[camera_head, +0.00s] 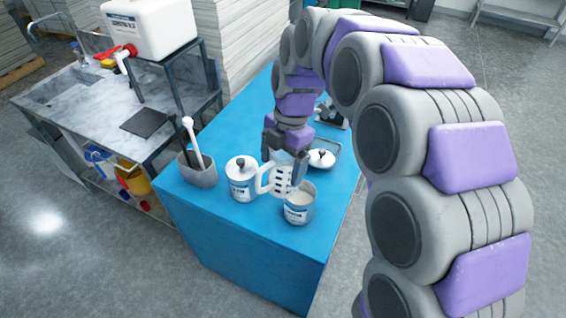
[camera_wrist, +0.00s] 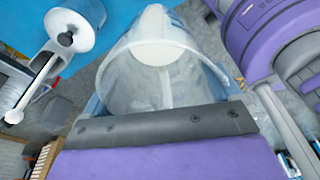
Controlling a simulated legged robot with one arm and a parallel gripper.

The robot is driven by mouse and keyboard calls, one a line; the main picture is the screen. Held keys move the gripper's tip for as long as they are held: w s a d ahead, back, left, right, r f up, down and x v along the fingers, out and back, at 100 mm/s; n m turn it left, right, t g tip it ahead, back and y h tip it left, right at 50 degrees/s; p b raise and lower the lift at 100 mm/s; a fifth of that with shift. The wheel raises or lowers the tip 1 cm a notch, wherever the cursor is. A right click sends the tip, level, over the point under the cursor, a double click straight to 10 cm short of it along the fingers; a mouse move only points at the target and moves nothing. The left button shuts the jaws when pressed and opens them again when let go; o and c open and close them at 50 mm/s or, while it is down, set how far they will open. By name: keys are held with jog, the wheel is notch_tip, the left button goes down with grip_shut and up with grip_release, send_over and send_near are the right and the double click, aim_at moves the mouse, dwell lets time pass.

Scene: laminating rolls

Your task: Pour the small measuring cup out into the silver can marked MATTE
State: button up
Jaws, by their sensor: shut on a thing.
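My gripper (camera_head: 286,156) is shut on a clear measuring cup (camera_head: 282,180) with a pale handle and dark marks on its side. The cup is beside the rim of an open silver can (camera_head: 299,213) with pale contents, seemingly a little above it. In the wrist view the see-through cup (camera_wrist: 125,80) fills the middle, with a white patch at its far end; I cannot tell whether that is liquid in the cup or something behind it. A lidded silver can (camera_head: 241,188) stands to the left. Both labels are too small to read.
A loose lid (camera_head: 321,158) lies on a dark tray behind the open can. A grey holder (camera_head: 198,172) with a white and a dark tool stands at the left of the blue table (camera_head: 235,238). A white jug (camera_head: 150,25) with a red tap stands on a rack beyond.

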jog(key=f+m+p, duration=0.1)
jog(key=w+a+f+m+p, duration=0.1)
jog(key=f, duration=0.1)
jog(key=w+f+m+t+p, duration=0.1)
jog(key=f+m, duration=0.1)
jog(key=shift+a+h, duration=0.25)
jog(key=shift+h, duration=0.05)
jog(key=shift+w+a+f+m, duration=0.1)
jog(key=shift+w+f+m, duration=0.25)
jog(key=shift+f+m, duration=0.3)
jog(key=y, duration=0.2)
jog(key=b, duration=0.1)
jog(key=shift+s+a+r+g+y, duration=0.15)
jog(key=shift+a+r+g+y, duration=0.1)
jog(key=shift+g+y, duration=0.15)
jog(key=y, duration=0.1)
jog(key=g+y, duration=0.1)
jog(key=shift+f+y, duration=0.3)
jog(key=y+b, duration=0.1)
jog(key=b, duration=0.2)
jog(key=shift+f+g+b, duration=0.35)
jog(key=shift+f+g, duration=0.05)
jog(key=shift+d+y+b, duration=0.1)
jog(key=shift+y+b, duration=0.4)
jog(key=shift+y, duration=0.1)
jog(key=shift+g+b, duration=0.3)
jog(key=shift+b, duration=0.05)
jog(key=shift+d+f+y+b, duration=0.1)
jog(key=shift+f+y+b, duration=0.15)
jog(key=shift+y+b, duration=0.15)
